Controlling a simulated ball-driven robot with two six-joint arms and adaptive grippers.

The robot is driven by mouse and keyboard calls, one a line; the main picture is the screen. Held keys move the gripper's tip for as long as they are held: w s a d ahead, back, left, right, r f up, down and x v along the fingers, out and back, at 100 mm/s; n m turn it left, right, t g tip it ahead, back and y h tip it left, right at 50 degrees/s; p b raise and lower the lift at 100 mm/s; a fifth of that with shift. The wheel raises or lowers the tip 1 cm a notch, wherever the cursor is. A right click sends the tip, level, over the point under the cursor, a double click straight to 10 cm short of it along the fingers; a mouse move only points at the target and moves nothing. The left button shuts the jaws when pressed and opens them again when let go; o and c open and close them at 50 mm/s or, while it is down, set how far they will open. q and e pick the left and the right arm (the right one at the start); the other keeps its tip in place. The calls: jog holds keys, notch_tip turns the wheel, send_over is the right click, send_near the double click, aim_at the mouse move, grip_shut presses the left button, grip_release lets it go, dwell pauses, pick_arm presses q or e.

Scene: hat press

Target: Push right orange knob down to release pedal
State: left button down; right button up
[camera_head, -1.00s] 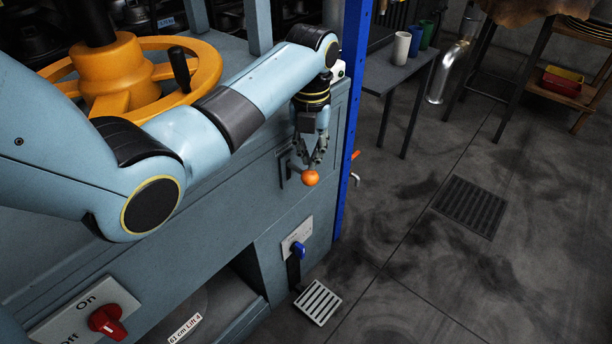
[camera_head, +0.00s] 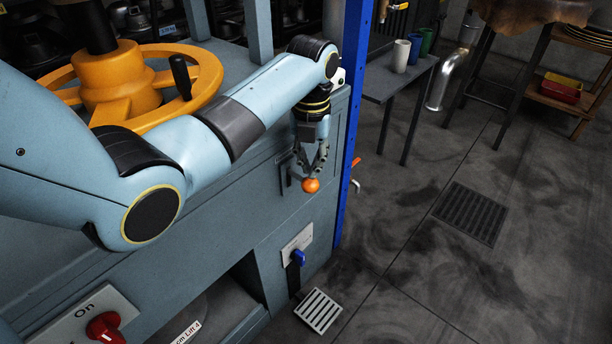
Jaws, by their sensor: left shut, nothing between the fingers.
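The orange knob (camera_head: 311,185) sits on the front of the blue-grey press at its right end. My left gripper (camera_head: 311,172) points down right above the knob, its fingertips at or touching the knob's top; I cannot tell whether they press on it. It is shut and holds nothing. The pedal (camera_head: 318,310), a grey slatted plate, is low by the press's front right foot. My right gripper is out of view.
A blue post (camera_head: 352,120) stands close to the right of my left gripper. A yellow handwheel (camera_head: 195,75) lies behind my left arm. A red switch (camera_head: 105,327) and a blue lever (camera_head: 298,258) are on the press front.

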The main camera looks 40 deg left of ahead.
aim_at(310, 180)
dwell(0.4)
pick_arm(q)
jog(key=shift+f+b, duration=1.15)
jog(key=shift+f, duration=1.5)
jog(key=shift+s, duration=0.1)
notch_tip(310, 180, up, 8)
jog(key=p, duration=0.9)
jog(key=shift+r, duration=0.2)
jog(key=shift+f, duration=0.1)
